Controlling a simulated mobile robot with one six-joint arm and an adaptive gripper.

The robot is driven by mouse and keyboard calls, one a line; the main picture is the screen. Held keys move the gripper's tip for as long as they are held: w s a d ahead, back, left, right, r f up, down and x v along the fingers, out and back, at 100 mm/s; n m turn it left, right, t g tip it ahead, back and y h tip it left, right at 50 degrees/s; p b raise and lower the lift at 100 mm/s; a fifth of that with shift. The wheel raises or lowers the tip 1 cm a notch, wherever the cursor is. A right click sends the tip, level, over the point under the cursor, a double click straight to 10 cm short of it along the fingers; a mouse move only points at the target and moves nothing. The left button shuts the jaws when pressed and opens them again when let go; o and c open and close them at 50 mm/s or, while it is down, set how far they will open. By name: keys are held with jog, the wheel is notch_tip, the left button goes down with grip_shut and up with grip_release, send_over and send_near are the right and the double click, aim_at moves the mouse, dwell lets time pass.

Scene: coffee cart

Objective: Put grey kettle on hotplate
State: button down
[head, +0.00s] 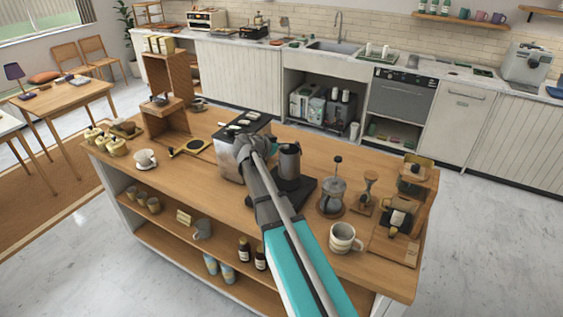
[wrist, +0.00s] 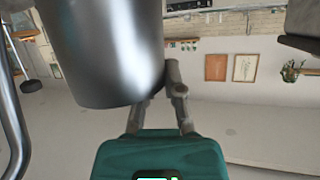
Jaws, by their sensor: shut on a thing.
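My arm hides part of the plate.
A yellow-edged item with a black disc (head: 192,146) lies left. The wooden top (head: 180,178) is clear at front left.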

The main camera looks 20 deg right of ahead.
jog(key=shift+w+d+f+b, duration=0.15)
jog(key=shift+w+f+b, duration=0.3)
jog(key=shift+w+f, duration=0.15)
jog(key=shift+w+d+f+b, duration=0.15)
jog(key=shift+w+f+b, duration=0.3)
jog(key=shift+f, duration=0.2)
jog(key=shift+f, duration=0.1)
jog(key=shift+w+f+b, duration=0.2)
jog(key=shift+f+b, duration=0.75)
jog(key=shift+b, duration=0.05)
jog(key=shift+w+f+b, duration=0.2)
jog(key=shift+f+b, duration=0.75)
jog(key=shift+b, duration=0.05)
jog(key=shift+f, duration=0.1)
jog(key=c, duration=0.8)
grip_release()
jog(key=shift+o, duration=0.2)
